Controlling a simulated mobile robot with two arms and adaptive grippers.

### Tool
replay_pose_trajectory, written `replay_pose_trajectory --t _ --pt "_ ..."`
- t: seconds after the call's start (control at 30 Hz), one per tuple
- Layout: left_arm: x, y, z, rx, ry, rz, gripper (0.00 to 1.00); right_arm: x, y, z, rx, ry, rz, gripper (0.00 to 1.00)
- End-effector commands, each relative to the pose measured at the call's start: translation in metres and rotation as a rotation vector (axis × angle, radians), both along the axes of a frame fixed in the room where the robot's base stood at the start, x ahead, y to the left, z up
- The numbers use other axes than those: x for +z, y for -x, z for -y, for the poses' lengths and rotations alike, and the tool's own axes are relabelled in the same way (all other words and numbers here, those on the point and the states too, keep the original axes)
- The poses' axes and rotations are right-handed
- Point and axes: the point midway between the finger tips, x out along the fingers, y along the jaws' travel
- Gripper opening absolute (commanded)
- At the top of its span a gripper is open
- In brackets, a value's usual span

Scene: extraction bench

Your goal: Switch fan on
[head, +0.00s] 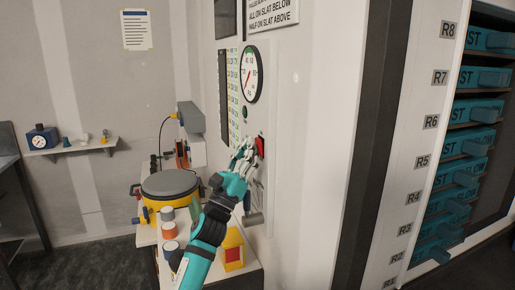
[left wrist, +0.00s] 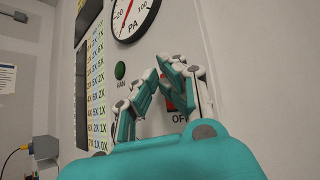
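The fan panel is on the pale wall. In the left wrist view a green round button or lamp (left wrist: 120,71) has the label FAN under it; it also shows in the head view (head: 245,112). Below and right of it is a red switch (head: 260,147) with the word OFF beneath, partly hidden by my fingers in the left wrist view (left wrist: 170,103). My left gripper (head: 243,152) is in front of the panel beside the red switch. Its fingertips (left wrist: 160,70) come together with nothing visible between them. I cannot tell whether they touch the switch. My right gripper is not in view.
A round PA gauge (head: 249,76) is above the button, beside a slat chart. A yellow-rimmed pot (head: 170,184) and several small containers stand on the bench below. A rack of teal drawers (head: 470,144) is at right. A small shelf (head: 72,147) is at left.

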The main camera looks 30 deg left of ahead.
Motion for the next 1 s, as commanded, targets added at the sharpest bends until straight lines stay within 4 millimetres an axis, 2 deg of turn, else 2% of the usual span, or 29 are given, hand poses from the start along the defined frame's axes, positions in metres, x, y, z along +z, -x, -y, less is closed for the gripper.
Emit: replay_pose_trajectory --t 0.37,1.0 --pt "-0.002 -0.001 0.003 -0.006 -0.002 -0.003 0.00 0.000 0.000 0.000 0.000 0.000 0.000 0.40" --pt "-0.006 0.010 -0.007 -0.002 -0.001 -0.002 0.00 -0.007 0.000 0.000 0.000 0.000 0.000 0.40"
